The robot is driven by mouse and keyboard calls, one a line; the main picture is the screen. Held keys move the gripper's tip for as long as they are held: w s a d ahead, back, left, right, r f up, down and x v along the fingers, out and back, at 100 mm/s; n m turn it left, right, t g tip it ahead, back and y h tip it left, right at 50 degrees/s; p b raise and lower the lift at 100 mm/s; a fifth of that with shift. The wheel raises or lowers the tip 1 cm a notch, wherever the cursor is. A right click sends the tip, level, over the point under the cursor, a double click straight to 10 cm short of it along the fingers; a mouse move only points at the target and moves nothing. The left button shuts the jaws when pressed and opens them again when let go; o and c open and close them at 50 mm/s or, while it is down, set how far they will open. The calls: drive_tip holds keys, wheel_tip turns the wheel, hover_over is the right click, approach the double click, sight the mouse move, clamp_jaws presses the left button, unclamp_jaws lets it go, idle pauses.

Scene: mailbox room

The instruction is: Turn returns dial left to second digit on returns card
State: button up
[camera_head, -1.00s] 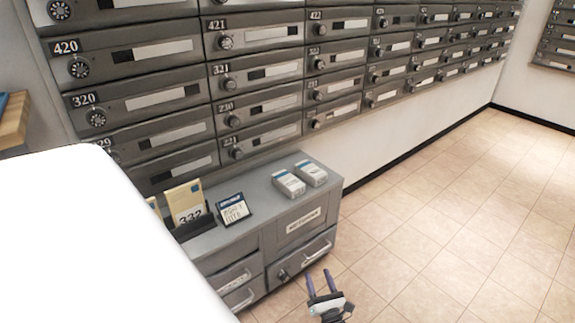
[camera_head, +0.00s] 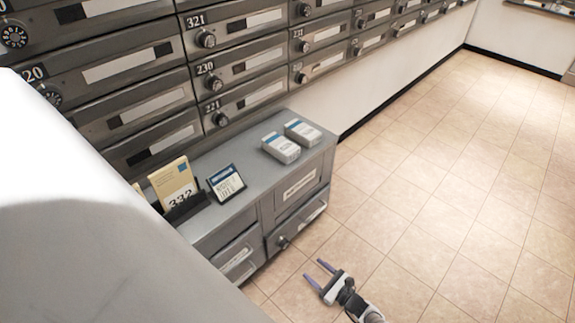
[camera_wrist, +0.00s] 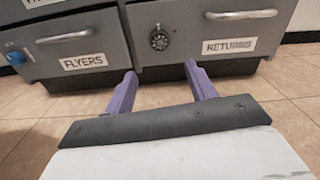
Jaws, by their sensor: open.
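The returns dial (camera_wrist: 159,40) is a round black dial on the grey returns drawer (camera_wrist: 222,32), left of its RETURNS label, in the wrist view. It also shows in the head view (camera_head: 283,242) low on the cabinet front. Its digits are too small to read. The returns card (camera_head: 226,183) seems to be the small blue-topped card standing on the cabinet top; its writing is not legible. My gripper (camera_head: 315,273) has two purple fingers spread apart and empty. It is in front of the cabinet, apart from the dial; the wrist view shows the fingers (camera_wrist: 160,82) below the dial.
A FLYERS drawer (camera_wrist: 75,45) is left of the returns drawer. The grey cabinet (camera_head: 225,220) carries two small boxes (camera_head: 281,148) and a holder with a 332 envelope (camera_head: 174,184). Mailboxes line the wall. Tiled floor (camera_head: 440,190) to the right is clear.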

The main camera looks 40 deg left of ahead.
sight(286, 246)
drive_tip(key=a+b, duration=0.1)
drive_tip(key=a, duration=0.2)
drive_tip(key=a+b, duration=0.1)
drive_tip(key=a, duration=0.3)
drive_tip(key=a+b, duration=0.1)
drive_tip(key=a, duration=0.3)
drive_tip(key=shift+w+a+f, duration=0.1)
drive_tip(key=shift+w, duration=0.3)
drive_tip(key=shift+a, duration=0.75)
drive_tip(key=shift+w, duration=0.1)
drive_tip(key=shift+c, duration=0.4)
drive_tip(key=c, duration=0.9)
